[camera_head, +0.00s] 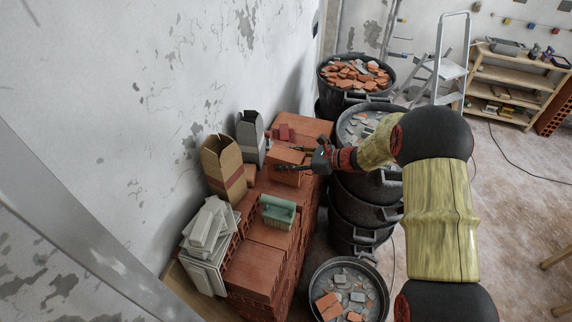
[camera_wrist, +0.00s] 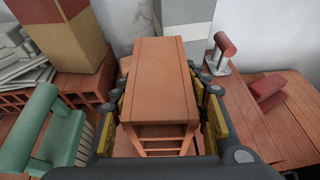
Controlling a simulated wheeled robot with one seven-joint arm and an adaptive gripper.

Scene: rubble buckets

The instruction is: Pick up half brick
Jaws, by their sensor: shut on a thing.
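The half brick (camera_head: 286,163) is an orange-red hollow block above the brick stack by the wall. In the wrist view the half brick (camera_wrist: 160,75) fills the middle, its long smooth face up and its slotted end toward the camera. My gripper (camera_wrist: 161,95) is shut on it, with a yellow-padded finger against each long side. In the head view my gripper (camera_head: 303,166) reaches in from the right. The brick's underside is hidden, so I cannot tell whether it touches the stack.
A brick stack (camera_head: 250,262) carries a green-handled tool (camera_head: 278,212), an open cardboard box (camera_head: 222,165), a grey box (camera_head: 250,138) and pale tiles (camera_head: 205,245). Black rubble buckets (camera_head: 352,85) stand right of it. A stepladder (camera_head: 449,65) and shelf (camera_head: 515,78) stand behind open floor.

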